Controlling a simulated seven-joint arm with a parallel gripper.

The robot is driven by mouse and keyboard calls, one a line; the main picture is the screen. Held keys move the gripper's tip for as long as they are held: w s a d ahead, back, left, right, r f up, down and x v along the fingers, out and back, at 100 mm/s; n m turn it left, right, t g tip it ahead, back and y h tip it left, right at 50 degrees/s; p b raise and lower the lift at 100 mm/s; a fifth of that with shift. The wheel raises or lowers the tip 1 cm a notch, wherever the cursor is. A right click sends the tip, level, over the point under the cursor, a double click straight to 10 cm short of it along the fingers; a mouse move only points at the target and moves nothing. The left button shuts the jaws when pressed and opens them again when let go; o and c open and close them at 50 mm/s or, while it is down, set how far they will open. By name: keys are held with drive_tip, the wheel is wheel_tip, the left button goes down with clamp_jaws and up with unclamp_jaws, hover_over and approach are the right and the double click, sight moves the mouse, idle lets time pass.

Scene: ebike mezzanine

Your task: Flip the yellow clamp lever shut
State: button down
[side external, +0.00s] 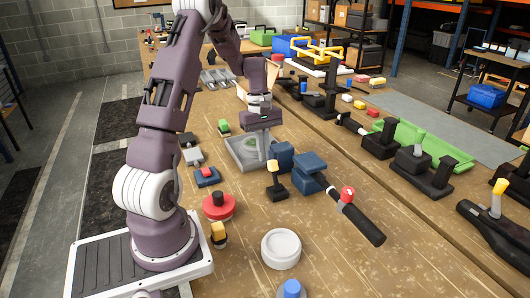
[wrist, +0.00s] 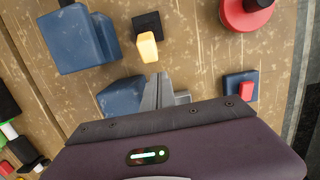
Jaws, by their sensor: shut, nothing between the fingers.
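The yellow clamp lever (side external: 272,165) stands up from a small black base (side external: 276,188) on the wooden bench. In the wrist view the yellow lever (wrist: 147,47) shows just beyond my fingertips, with its black base (wrist: 147,24) behind it. My gripper (side external: 263,158) points down beside the lever, over the near side of a grey tray. Its fingers are shut together with nothing between them; they also show in the wrist view (wrist: 158,88). I cannot tell whether the fingertips touch the lever.
Blue blocks (side external: 309,166) and a black-handled tool (side external: 361,222) lie to the lever's right. The grey tray (side external: 236,155) is behind it. A red round knob (side external: 219,207) and a white round dish (side external: 281,248) are nearer. Bare bench lies between the lever and dish.

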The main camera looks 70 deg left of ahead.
sight(273, 164)
drive_tip(key=shift+d+r, duration=0.4)
drive_tip(key=shift+d, duration=0.25)
drive_tip(key=shift+d, duration=0.15)
drive_tip(key=shift+d+r+y, duration=0.4)
drive_tip(key=shift+d+y, duration=0.25)
drive_tip(key=shift+y, duration=0.1)
drive_tip(key=shift+d+r+y, duration=0.4)
drive_tip(key=shift+d+y, duration=0.2)
drive_tip(key=shift+y, duration=0.15)
drive_tip(key=d+y, duration=0.2)
drive_tip(key=shift+d+r+y, duration=0.25)
drive_tip(key=shift+r+y, duration=0.15)
drive_tip(key=shift+d+y, duration=0.8)
drive_tip(key=shift+y, duration=0.1)
drive_tip(key=shift+d, duration=0.65)
drive_tip(key=shift+r, duration=0.2)
